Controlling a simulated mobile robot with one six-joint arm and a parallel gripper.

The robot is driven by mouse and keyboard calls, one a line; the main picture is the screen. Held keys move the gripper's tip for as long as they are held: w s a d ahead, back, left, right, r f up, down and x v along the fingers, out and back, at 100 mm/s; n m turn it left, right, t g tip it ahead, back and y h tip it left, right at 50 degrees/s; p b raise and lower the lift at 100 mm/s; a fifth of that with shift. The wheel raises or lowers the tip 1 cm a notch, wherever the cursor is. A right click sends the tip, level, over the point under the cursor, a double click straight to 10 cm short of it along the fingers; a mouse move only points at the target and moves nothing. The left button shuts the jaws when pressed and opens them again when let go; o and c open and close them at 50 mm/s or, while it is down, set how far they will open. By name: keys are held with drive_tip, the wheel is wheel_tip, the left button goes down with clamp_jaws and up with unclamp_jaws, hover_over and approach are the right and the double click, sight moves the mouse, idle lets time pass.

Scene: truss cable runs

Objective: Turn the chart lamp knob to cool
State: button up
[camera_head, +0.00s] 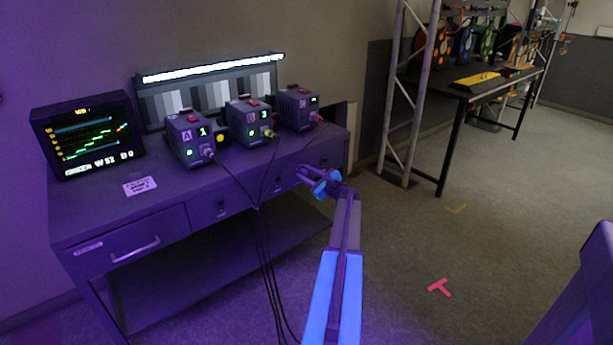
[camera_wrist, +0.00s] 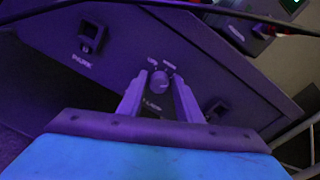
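The chart lamp knob (camera_wrist: 160,81) is a small round grey knob on the bench's front panel, in the middle of the wrist view. Small white labels above it and one below are too blurred to read surely. My gripper (camera_wrist: 159,84) is open, with one finger on each side of the knob and a gap showing to each; I cannot tell how deep the fingertips reach. In the head view my gripper (camera_head: 302,172) is at the bench's right front, hiding the knob. The chart lamp (camera_head: 215,68) is a lit white strip above grey chart panels.
The bench (camera_head: 120,215) carries a monitor (camera_head: 88,135), a white card (camera_head: 140,186) and three boxed units, one of them the left unit (camera_head: 190,138). Dark cables (camera_head: 262,240) hang in front, left of my arm.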

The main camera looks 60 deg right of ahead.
drive_tip(key=shift+o, duration=0.6)
drive_tip(key=shift+f, duration=0.1)
drive_tip(key=shift+s, duration=0.15)
drive_tip(key=v, duration=1.3)
drive_tip(key=shift+s, duration=0.3)
